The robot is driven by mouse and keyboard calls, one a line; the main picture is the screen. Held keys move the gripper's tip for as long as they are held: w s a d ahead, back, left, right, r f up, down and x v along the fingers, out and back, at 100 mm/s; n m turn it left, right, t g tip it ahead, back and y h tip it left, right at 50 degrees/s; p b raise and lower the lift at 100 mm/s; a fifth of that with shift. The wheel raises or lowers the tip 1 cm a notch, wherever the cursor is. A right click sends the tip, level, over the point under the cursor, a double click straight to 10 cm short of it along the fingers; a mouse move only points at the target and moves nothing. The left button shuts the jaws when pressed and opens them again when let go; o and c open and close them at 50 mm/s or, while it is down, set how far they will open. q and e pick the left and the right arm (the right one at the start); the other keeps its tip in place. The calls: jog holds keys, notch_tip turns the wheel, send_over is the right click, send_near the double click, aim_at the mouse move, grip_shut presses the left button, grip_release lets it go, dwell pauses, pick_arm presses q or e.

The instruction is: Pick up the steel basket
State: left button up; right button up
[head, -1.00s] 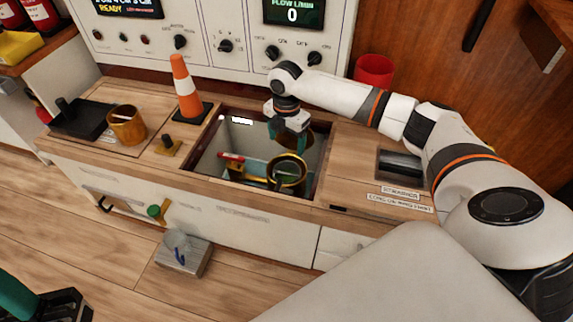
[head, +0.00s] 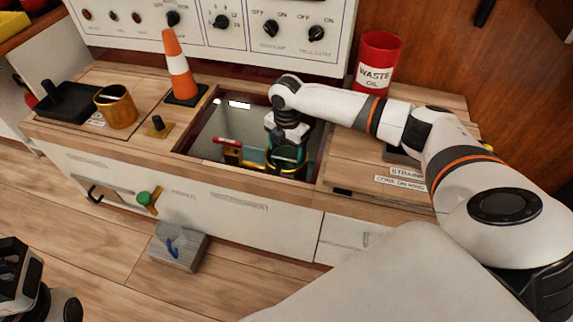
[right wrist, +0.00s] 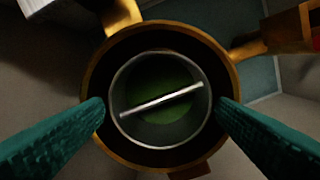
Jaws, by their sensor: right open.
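The steel basket (right wrist: 160,101) shows in the right wrist view as a round grey vessel with a thin bright bar across its mouth and a dim green inside. It sits within a brass ring holder (right wrist: 165,29) down in the sunken well. My right gripper (right wrist: 161,110) is open, its teal fingers on either side of the basket mouth, near the ring's rim; contact cannot be told. In the head view the right gripper (head: 287,152) points down into the well and hides most of the basket. My left gripper (head: 20,268) is partly in view at lower left, away from the counter.
The well (head: 205,140) has wooden edges close around my right arm. An orange cone (head: 179,70), a brass cup (head: 117,107) and a black tray (head: 68,104) stand left of it. A red waste oil can (head: 377,62) stands behind right. A control panel rises behind.

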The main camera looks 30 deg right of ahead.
jog(key=shift+f, duration=0.8)
jog(key=c, duration=1.1)
jog(key=shift+r, duration=0.15)
